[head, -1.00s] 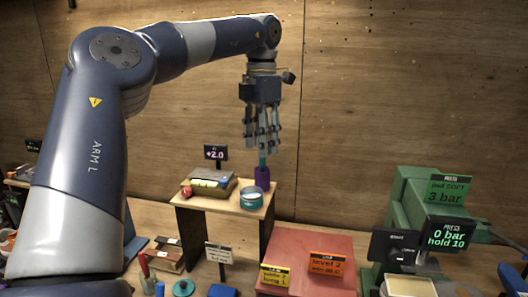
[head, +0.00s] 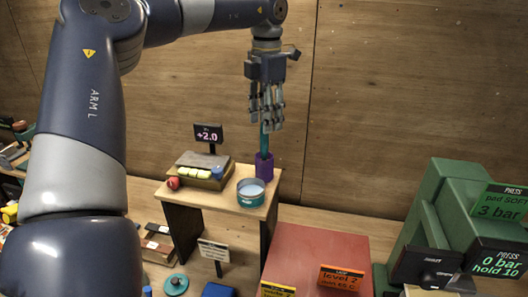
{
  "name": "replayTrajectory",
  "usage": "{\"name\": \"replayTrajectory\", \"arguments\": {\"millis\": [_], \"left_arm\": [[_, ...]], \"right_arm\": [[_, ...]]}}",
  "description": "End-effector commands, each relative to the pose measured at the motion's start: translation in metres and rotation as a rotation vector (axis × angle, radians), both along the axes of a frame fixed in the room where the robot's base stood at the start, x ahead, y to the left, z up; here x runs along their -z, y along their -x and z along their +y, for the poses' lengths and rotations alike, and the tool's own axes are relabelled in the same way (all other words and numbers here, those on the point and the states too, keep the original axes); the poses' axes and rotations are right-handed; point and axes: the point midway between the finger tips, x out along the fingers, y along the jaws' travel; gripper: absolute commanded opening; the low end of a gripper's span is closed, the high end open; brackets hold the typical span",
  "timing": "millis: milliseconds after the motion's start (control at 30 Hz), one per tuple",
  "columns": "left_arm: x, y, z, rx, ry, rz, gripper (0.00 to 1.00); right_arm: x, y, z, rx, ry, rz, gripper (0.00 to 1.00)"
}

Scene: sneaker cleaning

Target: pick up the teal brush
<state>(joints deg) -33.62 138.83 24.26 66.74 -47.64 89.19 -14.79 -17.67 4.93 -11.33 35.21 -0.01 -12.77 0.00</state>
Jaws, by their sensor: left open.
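The teal brush (head: 265,143) stands upright in a purple holder (head: 264,168) on the small wooden stand (head: 225,198). Its upper part is partly hidden among my gripper's fingers. My left gripper (head: 267,126) points down, open, directly above the holder, with its fingertips at the upper part of the brush. I cannot tell whether the fingers touch it. My right gripper is not in view.
A teal tin (head: 250,197) stands in front of the holder. A box with yellow blocks (head: 197,174), a red ball (head: 173,183) and a "+2.0" sign (head: 209,134) are left on the stand. A green press (head: 440,215) stands right; a red box (head: 315,250) is in front.

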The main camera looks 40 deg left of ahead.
Motion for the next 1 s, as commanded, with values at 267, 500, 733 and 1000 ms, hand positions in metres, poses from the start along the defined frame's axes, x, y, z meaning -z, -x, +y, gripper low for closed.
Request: {"name": "replayTrajectory", "arguments": {"millis": [267, 500, 733, 1000], "left_arm": [[0.029, 0.003, 0.003, 0.000, 0.003, 0.004, 0.43], [0.053, 0.002, 0.004, -0.001, 0.001, 0.001, 0.43], [0.054, 0.002, 0.004, -0.001, 0.000, 0.000, 0.34], [0.053, 0.002, 0.004, -0.001, 0.000, 0.000, 0.00]], "right_arm": [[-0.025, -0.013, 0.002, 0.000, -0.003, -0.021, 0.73], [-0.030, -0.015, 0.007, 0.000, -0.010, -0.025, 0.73], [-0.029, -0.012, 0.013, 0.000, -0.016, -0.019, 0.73], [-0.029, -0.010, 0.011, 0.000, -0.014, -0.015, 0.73]]}}
